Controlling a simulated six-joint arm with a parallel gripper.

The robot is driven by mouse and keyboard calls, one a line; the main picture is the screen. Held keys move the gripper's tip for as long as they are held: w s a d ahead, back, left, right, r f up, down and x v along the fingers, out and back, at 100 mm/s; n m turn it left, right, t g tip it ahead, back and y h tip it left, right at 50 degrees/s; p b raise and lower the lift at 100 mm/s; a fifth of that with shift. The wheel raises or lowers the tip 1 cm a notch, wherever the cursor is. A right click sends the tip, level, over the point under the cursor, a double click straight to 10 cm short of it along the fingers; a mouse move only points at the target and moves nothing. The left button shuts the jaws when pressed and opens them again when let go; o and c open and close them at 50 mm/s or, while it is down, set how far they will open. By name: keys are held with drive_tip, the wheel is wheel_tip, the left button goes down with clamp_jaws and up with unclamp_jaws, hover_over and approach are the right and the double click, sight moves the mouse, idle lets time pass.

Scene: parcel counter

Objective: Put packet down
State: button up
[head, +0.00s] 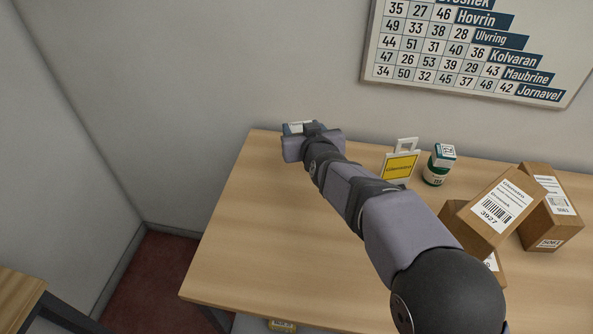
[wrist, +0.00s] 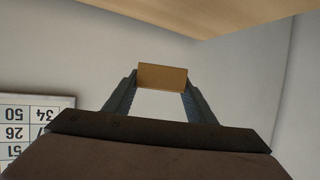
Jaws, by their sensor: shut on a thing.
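My gripper (head: 300,128) is at the far left end of the wooden counter, near the back wall, at the end of my outstretched arm. In the wrist view my gripper (wrist: 161,92) has its two fingers on either side of a small tan packet (wrist: 162,77), shut on it at the fingertips. In the head view the packet is mostly hidden by my wrist; only a small whitish patch shows between the fingers. I cannot tell whether the packet touches the counter.
The counter (head: 240,235) is clear at its left. A yellow sign (head: 399,166) in a white holder, a green-and-white jar (head: 437,166) and several cardboard boxes (head: 489,213) stand right of my forearm. A number board (head: 440,60) hangs on the wall.

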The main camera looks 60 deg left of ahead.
sight(297, 172)
drive_tip(key=shift+s+f, duration=0.7)
drive_tip(key=shift+s, duration=0.05)
drive_tip(key=shift+f+p, duration=0.9)
drive_tip(key=shift+f, duration=4.1)
drive_tip(key=shift+f, duration=0.2)
drive_tip(key=o, duration=1.1)
